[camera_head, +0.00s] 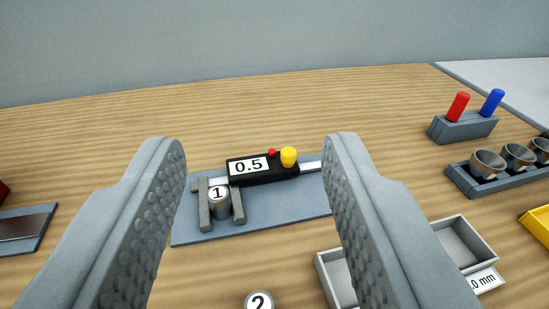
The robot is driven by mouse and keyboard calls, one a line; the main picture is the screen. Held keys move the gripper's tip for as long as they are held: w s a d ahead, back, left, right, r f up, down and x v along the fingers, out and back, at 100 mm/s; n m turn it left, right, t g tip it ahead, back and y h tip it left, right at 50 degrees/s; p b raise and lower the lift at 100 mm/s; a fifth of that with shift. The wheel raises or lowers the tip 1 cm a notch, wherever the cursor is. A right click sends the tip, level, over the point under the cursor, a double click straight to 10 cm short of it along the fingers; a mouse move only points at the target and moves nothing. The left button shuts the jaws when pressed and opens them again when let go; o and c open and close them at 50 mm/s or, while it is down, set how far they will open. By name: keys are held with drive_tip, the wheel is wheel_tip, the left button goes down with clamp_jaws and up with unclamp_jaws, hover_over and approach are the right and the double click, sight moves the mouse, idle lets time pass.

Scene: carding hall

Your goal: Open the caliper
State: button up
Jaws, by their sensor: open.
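The caliper (264,168) lies on a blue-grey mat (300,207) ahead of me. Its black slider body shows a "0.5" label, a small red button and a yellow knob (288,157). Its two grey jaws (205,205) point toward me on the left side, and a metal cylinder marked "1" (219,199) sits between them. I cannot tell whether both jaws touch the cylinder. My gripper (250,155) is open and empty, with one ridged finger on each side of the caliper in the picture. The right finger hides the right end of the mat.
A cylinder marked "2" (259,300) stands at the bottom edge. A grey divided tray (462,241) with a "mm" label is at lower right. Several metal cups (487,163) sit in a rack, and a block (462,126) holds red and blue pegs. The back of the table is clear.

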drive_tip(key=w+d+g, duration=0.1)
drive_tip(key=w+g, duration=0.6)
drive_tip(key=w, duration=0.5)
drive_tip(key=g, duration=1)
hover_over(289, 150)
drive_tip(key=shift+m, duration=0.4)
wheel_tip(289, 150, down, 18)
drive_tip(key=shift+f, duration=0.1)
drive_tip(key=shift+c, duration=0.3)
clamp_jaws()
